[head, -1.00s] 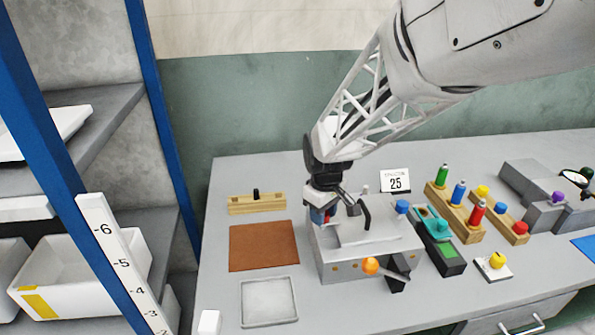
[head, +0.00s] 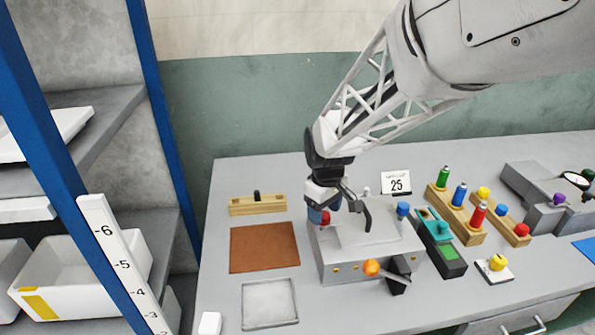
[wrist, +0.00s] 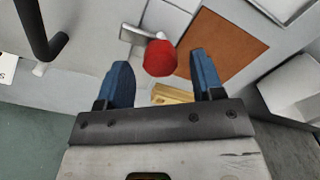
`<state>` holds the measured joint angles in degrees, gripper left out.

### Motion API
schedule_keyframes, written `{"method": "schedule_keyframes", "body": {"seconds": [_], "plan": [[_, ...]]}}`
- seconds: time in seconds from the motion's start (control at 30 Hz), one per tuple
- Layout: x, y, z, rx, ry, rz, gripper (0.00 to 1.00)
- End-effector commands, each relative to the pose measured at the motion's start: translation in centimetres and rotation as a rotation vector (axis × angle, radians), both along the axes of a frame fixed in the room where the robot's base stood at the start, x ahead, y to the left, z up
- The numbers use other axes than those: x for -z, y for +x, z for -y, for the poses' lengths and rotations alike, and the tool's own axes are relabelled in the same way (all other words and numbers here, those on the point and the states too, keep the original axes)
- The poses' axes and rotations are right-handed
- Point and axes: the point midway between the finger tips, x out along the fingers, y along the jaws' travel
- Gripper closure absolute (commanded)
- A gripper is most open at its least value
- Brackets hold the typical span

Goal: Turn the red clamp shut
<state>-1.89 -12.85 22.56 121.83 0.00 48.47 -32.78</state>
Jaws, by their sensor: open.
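The red clamp (head: 325,218) shows as a red knob at the left rear corner of the grey press (head: 345,263), partly hidden by my gripper. In the wrist view its round red knob (wrist: 160,58) sits on the end of a short metal lever. My gripper (wrist: 160,77) is open, with one blue finger on each side. The knob appears between and just beyond the fingertips, with gaps on both sides; I cannot tell the depth. In the head view my gripper (head: 320,212) is low over that corner.
A black hooked handle (head: 366,214) stands on the press close to my gripper. A blue knob (head: 402,208) is at its right, and an orange ball lever (head: 371,267) at its front. A brown mat (head: 264,248) and a grey tray (head: 269,303) lie left.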

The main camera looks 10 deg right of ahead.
Motion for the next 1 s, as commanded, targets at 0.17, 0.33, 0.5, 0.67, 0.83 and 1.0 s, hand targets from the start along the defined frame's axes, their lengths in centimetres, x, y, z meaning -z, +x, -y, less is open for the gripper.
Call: {"method": "schedule_keyframes", "body": {"seconds": [0.17, 0.33, 0.5, 0.67, 0.83, 1.0], "plan": [[-2.4, 0.0, 0.0, 0.000, 0.000, 0.004, 0.39], [-4.4, 0.0, 0.0, 0.000, 0.000, 0.001, 0.39], [-5.7, 0.0, 0.0, 0.000, 0.001, 0.001, 0.39], [-6.1, 0.0, 0.0, 0.000, 0.000, 0.000, 0.39], [-6.1, 0.0, 0.0, 0.000, 0.000, 0.000, 0.39], [-6.2, -0.1, 0.0, 0.003, 0.000, 0.001, 0.39]]}}
